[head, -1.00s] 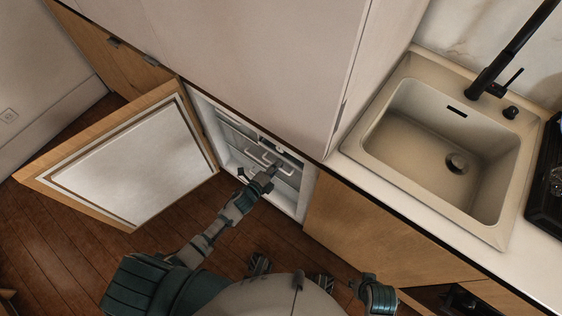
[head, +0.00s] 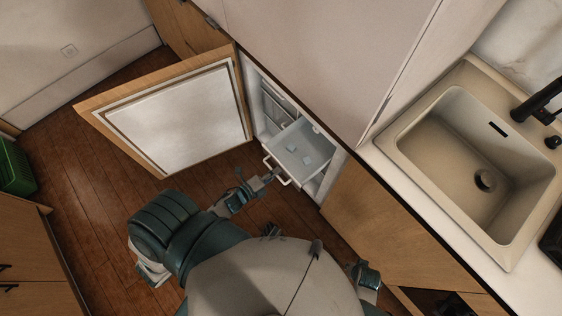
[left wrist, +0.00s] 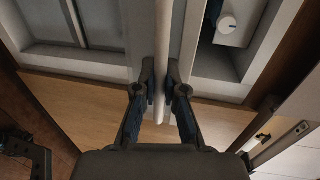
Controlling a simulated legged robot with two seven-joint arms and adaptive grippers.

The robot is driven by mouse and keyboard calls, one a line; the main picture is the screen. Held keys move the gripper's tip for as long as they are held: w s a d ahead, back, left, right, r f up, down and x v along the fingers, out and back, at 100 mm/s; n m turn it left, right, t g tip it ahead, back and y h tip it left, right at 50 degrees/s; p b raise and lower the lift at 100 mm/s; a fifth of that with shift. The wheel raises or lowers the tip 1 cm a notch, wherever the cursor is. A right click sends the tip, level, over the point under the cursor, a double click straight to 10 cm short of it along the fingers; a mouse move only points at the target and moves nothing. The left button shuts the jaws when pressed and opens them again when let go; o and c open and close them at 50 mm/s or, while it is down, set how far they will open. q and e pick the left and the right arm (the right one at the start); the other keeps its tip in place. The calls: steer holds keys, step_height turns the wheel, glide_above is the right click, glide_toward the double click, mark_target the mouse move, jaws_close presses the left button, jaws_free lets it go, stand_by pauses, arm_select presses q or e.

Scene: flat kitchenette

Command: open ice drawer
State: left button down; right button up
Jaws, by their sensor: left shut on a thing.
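The ice drawer (head: 290,137) is a pale tray pulled well out of the open freezer compartment (head: 257,104) below the counter. A few small pale pieces (head: 318,162) lie in it. Its white handle (head: 285,181) is on the front. My left gripper (head: 273,175) is at that handle. In the left wrist view, the fingers (left wrist: 161,88) are shut on the handle bar (left wrist: 162,45), which runs upright between them. My right gripper is not in view.
The freezer door (head: 180,115) stands wide open to the left. A sink (head: 450,140) is set in the counter at right. A green crate (head: 14,168) and wooden cabinet (head: 30,250) stand at far left. Bare wooden floor (head: 95,200) lies between.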

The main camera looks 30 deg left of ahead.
arm_select(q)
steer(key=shift+a, duration=0.35)
steer(key=c, duration=1.5)
jaws_free()
steer(key=shift+a+f, duration=0.1)
steer(key=v, duration=1.2)
steer(key=shift+a, duration=0.1)
